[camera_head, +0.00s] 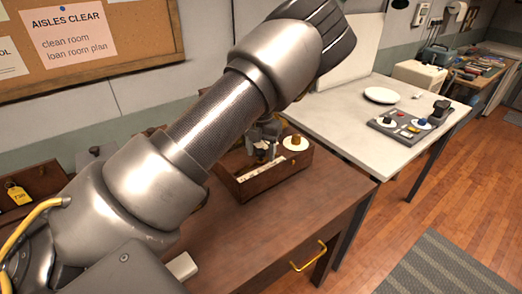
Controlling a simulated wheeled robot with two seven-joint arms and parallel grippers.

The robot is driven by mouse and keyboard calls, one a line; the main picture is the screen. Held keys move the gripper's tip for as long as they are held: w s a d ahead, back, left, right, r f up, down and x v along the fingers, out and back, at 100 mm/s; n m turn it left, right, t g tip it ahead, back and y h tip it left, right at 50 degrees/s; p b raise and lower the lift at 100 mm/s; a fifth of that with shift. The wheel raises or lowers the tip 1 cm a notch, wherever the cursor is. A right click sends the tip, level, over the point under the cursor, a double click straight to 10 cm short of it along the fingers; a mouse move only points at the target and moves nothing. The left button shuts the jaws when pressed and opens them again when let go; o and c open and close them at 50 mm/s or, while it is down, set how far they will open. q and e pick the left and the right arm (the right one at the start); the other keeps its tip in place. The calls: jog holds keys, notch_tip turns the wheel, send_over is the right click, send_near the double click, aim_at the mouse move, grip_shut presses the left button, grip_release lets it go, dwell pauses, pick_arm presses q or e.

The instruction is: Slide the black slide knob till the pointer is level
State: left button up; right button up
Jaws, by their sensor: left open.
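My left arm crosses the view from the lower left and hides much of the brown table. My left gripper (265,151) shows small and partly hidden behind the arm, over a wooden box (286,180). It is open; I cannot tell whether it touches anything. The box has a pale strip (255,171) along its front and a white disc with a brass-coloured knob (295,142) at its right. I cannot make out a black slide knob or a pointer on the box. My right gripper is not in view.
A yellow-tagged box (40,182) lies at the left. The brown table's front right (315,215) is clear.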

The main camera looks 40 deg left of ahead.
pick_arm(q)
jog(key=shift+r+p, duration=2.9)
jog(key=shift+r, duration=0.65)
